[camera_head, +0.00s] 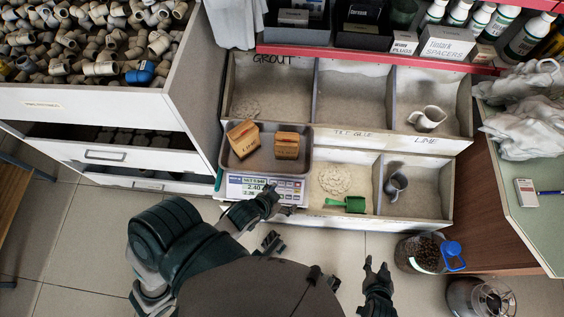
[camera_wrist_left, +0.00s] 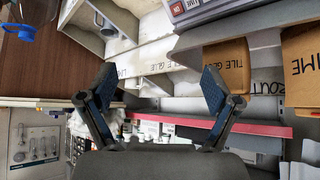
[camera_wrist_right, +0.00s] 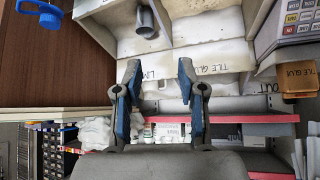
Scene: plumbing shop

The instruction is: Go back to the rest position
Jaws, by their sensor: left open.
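My left gripper (camera_head: 280,203) is open and empty in front of the scale (camera_head: 233,188); its spread fingers show in the left wrist view (camera_wrist_left: 158,90). My right gripper (camera_head: 377,268) is open and empty, low over the floor; its fingers are closer together in the right wrist view (camera_wrist_right: 158,82). On the scale's grey tray (camera_head: 238,172) stand two brown packages. The left one (camera_head: 242,135) reads "LIME". The right one (camera_head: 287,146) shows "TILE GLUE" in the left wrist view (camera_wrist_left: 228,68). Neither gripper touches them.
A red-edged shelf (camera_head: 375,58) is behind. A blue-lidded jar (camera_head: 423,252) stands right of my right gripper. A fittings cabinet (camera_head: 130,125) is left. Tiled floor is open in front.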

